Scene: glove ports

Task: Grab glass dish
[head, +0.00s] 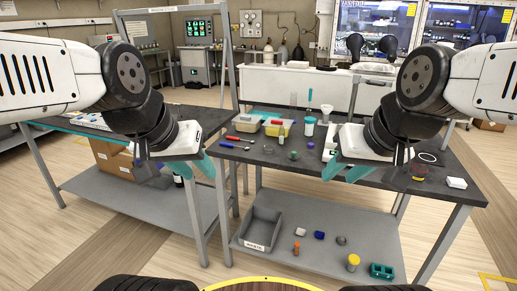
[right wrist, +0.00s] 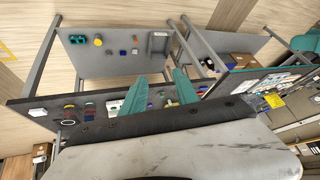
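A small clear round dish (head: 293,155), which looks like the glass dish, sits on the dark tabletop between my two arms. Another small round thing (head: 268,149) lies to its left; I cannot tell whether it is glass. My right gripper (head: 346,170) is to the right of the clear dish, above the table's front part, apart from it. Its teal fingers are spread and empty, as the right wrist view also shows (right wrist: 160,92). My left gripper (head: 203,166) is left of the table, with one teal finger clearly showing.
The lower shelf (head: 300,262) holds a grey bin (head: 262,228) and several small parts. A second table (head: 75,180) stands at left.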

